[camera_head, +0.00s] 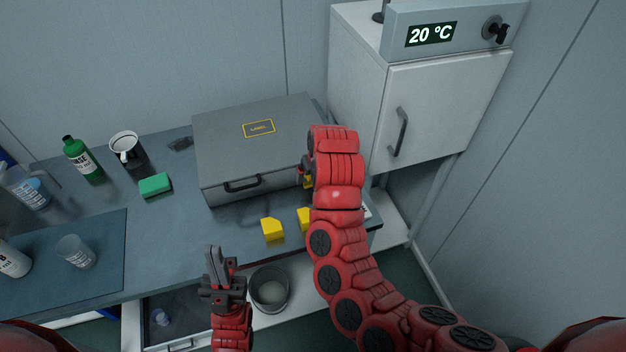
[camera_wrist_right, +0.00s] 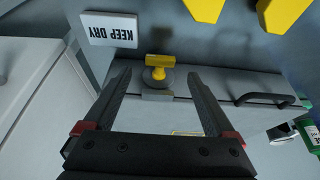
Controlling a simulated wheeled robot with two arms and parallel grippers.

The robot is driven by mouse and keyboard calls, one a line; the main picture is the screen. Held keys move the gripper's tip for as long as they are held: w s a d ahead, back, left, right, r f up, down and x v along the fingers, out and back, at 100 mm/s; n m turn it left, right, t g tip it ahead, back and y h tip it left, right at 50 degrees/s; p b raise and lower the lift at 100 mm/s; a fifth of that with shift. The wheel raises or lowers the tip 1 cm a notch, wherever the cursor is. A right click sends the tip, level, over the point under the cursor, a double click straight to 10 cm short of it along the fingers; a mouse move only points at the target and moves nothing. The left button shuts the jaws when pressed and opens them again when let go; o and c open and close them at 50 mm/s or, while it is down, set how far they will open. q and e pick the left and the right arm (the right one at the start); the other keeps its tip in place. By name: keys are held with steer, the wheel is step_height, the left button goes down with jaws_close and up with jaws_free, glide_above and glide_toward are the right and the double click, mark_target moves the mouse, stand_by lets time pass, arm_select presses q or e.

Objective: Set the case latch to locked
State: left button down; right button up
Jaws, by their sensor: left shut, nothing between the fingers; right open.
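The grey case (camera_head: 222,150) lies closed on the bench, with a yellow-framed label on its lid and a dark handle on its front. The yellow latch (camera_wrist_right: 159,66) is a T-shaped knob on a round grey base, on the case's front; its bar lies crosswise in the right wrist view. In the head view my right arm hides most of it. My right gripper (camera_wrist_right: 160,80) is open, its fingers pointing toward the case on either side of the latch, apart from it; depth is unclear. My left gripper (camera_head: 221,260) is shut and empty, in front of the bench.
Two yellow blocks (camera_head: 272,229) lie before the case. A KEEP DRY sign (camera_wrist_right: 110,29) lies near the latch. A white cabinet (camera_head: 440,100) stands right. A bucket (camera_head: 270,289) sits below.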

mark_target(310, 181)
steer(key=shift+p+x, duration=0.35)
steer(key=shift+x, duration=1.95)
steer(key=shift+s, duration=0.1)
